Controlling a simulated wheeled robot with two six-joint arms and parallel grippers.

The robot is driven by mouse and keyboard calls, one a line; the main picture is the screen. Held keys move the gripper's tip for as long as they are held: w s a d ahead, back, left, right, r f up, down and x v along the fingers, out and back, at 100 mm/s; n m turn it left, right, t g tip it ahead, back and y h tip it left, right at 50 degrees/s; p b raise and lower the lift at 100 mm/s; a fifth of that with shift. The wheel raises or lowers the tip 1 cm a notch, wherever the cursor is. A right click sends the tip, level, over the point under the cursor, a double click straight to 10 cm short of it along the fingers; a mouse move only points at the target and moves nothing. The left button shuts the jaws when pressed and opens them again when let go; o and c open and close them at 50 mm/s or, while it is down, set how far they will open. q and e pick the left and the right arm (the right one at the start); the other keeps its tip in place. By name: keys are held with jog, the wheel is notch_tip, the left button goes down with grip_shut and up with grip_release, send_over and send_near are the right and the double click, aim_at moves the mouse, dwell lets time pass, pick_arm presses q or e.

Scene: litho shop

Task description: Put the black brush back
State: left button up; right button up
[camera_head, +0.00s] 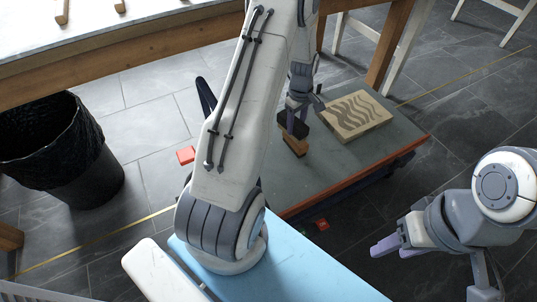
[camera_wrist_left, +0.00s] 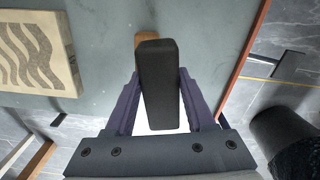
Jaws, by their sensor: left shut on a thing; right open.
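The black brush (camera_wrist_left: 158,85) is between the two purple fingers of my left gripper (camera_wrist_left: 157,105), which is shut on it. In the head view the black brush (camera_head: 288,128) is over the grey cart top (camera_head: 290,183), partly behind the fingers of my left gripper (camera_head: 297,124). A brown wooden block (camera_head: 296,145) is close by it; its end (camera_wrist_left: 144,38) shows just beyond the brush in the left wrist view. I cannot tell whether the two touch. My right gripper (camera_head: 386,245) is open and empty, off the cart at the lower right.
A pale block with a dark wavy pattern (camera_head: 356,114) lies on the cart beside the brush. A lined black bin (camera_head: 75,160) stands at the left. A wood-edged table (camera_head: 130,47) runs across the top left. The cart's near part is bare.

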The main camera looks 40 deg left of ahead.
pick_arm(q)
jog(key=s+d+n+p, duration=0.1)
jog(key=s+d+n, duration=0.1)
jog(key=s+d, duration=0.45)
jog(key=a+f+b, duration=0.3)
jog(key=a+f, duration=0.2)
jog(key=a+f+b, duration=0.3)
jog(key=a+f, duration=0.2)
jog(key=a, duration=0.1)
jog(key=shift+a+f+b, duration=0.15)
jog(key=shift+f+b, duration=0.15)
jog(key=shift+b, duration=0.1)
jog(key=shift+r, duration=0.1)
jog(key=o, duration=1.3)
